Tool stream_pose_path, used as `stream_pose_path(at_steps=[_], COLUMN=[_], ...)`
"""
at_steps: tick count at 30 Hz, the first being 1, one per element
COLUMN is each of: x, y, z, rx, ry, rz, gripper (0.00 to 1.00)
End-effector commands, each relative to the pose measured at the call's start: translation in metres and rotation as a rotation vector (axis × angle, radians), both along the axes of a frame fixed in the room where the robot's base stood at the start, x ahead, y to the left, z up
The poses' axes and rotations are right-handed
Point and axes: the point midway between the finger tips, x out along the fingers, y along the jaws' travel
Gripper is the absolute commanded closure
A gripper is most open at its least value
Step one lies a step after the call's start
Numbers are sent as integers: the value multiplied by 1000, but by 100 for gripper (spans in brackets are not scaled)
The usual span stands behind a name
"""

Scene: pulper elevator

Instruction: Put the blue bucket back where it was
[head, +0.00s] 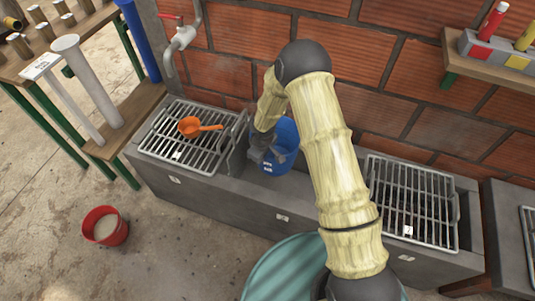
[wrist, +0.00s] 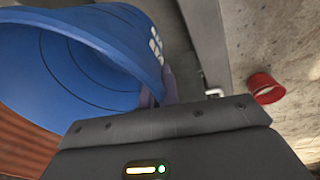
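The blue bucket (head: 281,150) stands in the middle of the grey trough, between two metal grates, partly hidden behind my arm in the head view. Its rim and open inside fill the upper left of the wrist view (wrist: 80,60). My gripper (head: 262,150) is at the bucket's left side, close against its wall. In the wrist view a finger (wrist: 165,90) shows beside the bucket's rim. The fingertips are mostly hidden, so I cannot tell whether they are closed on the wall.
The left grate (head: 185,150) bears an orange ladle (head: 195,127). The right grate (head: 410,200) is bare apart from a small label. A red bucket (head: 105,226) stands on the floor at left. A brick wall (head: 400,60) rises behind the trough (head: 230,195). A teal round thing (head: 285,270) is at front.

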Motion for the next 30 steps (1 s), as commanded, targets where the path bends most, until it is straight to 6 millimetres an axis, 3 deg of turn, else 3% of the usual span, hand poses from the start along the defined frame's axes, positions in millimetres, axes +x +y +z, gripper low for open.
stream_pose_path(at_steps=[4,7,13,19,23,30], x=[1,3,1,-17,-25,-25], y=[-5,-22,-92,-156,-171,-172], z=[4,15,58,100,109,110], rx=[-1,-6,-16,-6,0,0], ry=[-2,-2,-4,-4,-2,-1], rz=[-21,-103,-465,-854,-964,-971], gripper=[100,100,100,100,100,100])
